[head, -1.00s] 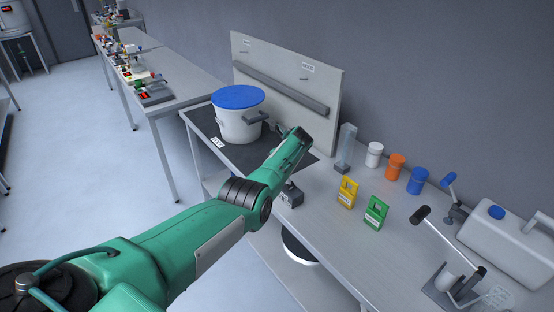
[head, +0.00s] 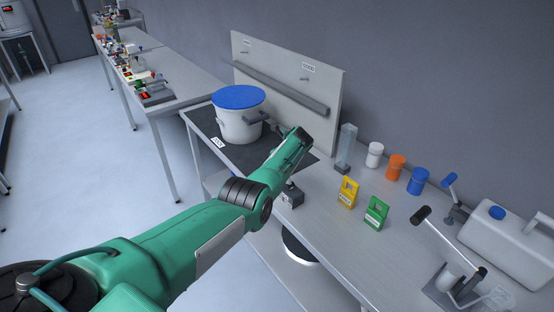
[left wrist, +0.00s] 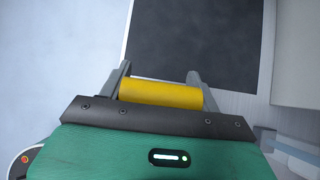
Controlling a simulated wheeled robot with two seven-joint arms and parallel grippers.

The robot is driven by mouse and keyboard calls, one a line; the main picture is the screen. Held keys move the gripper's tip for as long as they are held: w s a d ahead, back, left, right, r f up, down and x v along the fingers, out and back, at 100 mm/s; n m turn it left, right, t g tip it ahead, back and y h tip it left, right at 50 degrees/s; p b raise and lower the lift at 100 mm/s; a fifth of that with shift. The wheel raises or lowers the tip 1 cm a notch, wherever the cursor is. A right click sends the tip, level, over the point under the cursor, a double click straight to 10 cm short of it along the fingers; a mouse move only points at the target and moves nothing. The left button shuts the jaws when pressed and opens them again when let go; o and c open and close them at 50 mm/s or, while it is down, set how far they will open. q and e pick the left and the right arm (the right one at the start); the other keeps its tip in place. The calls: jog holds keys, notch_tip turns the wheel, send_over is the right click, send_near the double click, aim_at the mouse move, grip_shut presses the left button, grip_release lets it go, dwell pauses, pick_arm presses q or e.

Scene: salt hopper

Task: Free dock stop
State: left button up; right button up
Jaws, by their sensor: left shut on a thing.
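In the left wrist view my left gripper (left wrist: 160,88) is shut on a yellow cylinder (left wrist: 160,94), which lies crosswise between its two grey fingers. In the head view my green left arm reaches over the bench, and its wrist hides the cylinder. A dark mat (head: 205,119) covers the far-left end of the bench; it also shows ahead of the fingers in the left wrist view (left wrist: 195,40). A white pot (head: 238,124) with a blue lid stands on the mat, left of my wrist. I cannot tell which part is the dock stop. My right gripper is not in view.
An upright board (head: 300,75) with a grey rail stands behind the mat. Right of my wrist are a clear column (head: 346,143), white, orange and blue jars (head: 418,182), yellow and green tags (head: 376,212), a lever device (head: 440,240) and a white canister (head: 510,240).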

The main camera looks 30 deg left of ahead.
pick_arm(q)
jog(key=shift+s+d+f, duration=0.2)
jog(key=shift+s+f, duration=0.1)
jog(key=shift+f, duration=0.3)
jog(key=o, duration=1.2)
jog(key=shift+o, duration=0.9)
jog(key=shift+w+a+r, duration=0.1)
jog(key=shift+w, duration=0.15)
jog(key=shift+r, duration=0.15)
jog(key=shift+s+d+r+p, duration=0.15)
jog(key=shift+d+r+p, duration=0.25)
jog(key=shift+r, duration=0.25)
jog(key=v, duration=0.4)
jog(key=shift+p, duration=0.4)
jog(key=b+v, duration=0.1)
jog(key=v, duration=0.7)
jog(key=shift+b, duration=0.3)
